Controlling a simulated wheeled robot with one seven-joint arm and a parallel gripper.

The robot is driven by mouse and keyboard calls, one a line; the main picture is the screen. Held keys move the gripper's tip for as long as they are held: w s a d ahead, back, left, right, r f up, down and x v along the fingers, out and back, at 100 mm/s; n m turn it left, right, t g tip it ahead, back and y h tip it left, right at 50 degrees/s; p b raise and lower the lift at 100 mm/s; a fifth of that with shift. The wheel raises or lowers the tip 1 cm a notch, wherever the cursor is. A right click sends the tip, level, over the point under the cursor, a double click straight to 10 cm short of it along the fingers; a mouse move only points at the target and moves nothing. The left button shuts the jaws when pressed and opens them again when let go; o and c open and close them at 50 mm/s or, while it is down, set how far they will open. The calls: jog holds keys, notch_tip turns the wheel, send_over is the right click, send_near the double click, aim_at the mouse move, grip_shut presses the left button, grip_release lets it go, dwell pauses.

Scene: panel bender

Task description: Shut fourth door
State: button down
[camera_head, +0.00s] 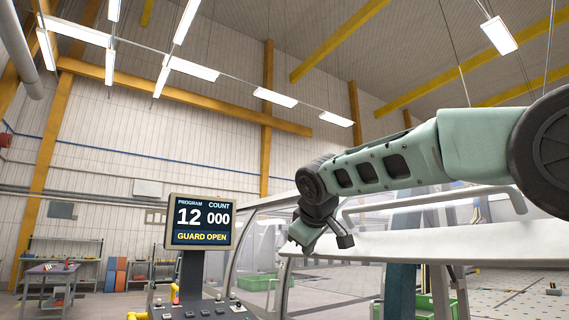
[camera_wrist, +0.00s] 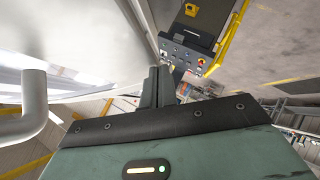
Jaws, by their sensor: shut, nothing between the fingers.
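A white guard door with a clear window (camera_head: 470,243) spans the right half of the head view. A grey tubular handle (camera_head: 430,199) runs along its upper part. My arm crosses in front of it, so part is hidden. The door appears raised or tilted; which numbered door it is, I cannot tell. In the wrist view a white panel (camera_wrist: 85,30) fills the upper left, with a bent grey tube (camera_wrist: 33,105) at the left edge. My gripper (camera_wrist: 157,75) is shut and empty beside the panel's edge, apart from the tube. Touching or not, I cannot tell.
A control console screen (camera_head: 201,221) reads "GUARD OPEN", with a button panel (camera_head: 195,308) below; the console also shows in the wrist view (camera_wrist: 187,50). Curved clear guards (camera_head: 255,255) stand beside it. Green crates (camera_head: 425,300) sit behind the door. A workbench (camera_head: 48,280) is far left.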

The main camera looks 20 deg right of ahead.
jog(key=w+d+f+n+h+b, duration=0.1)
jog(key=w+d+f+b, duration=0.1)
jog(key=d+f+b, duration=0.55)
jog(key=w+d+f+t+h+b, duration=0.15)
jog(key=d+f+b, duration=0.35)
jog(key=f+b, duration=0.5)
jog(key=w+d+f+n+b, duration=0.15)
jog(key=d+f+b, duration=0.45)
jog(key=f, duration=0.6)
jog(key=w+d+f+n+t+h+b, duration=0.1)
jog(key=w+d+f+b, duration=0.3)
jog(key=d+f, duration=0.5)
jog(key=w+d+f+t+h+b, duration=0.1)
jog(key=w+d+f+b, duration=0.4)
jog(key=d+f, duration=0.5)
jog(key=d+b, duration=0.1)
jog(key=d, duration=0.5)
jog(key=shift+n, duration=0.35)
jog(key=shift+w+f, duration=0.1)
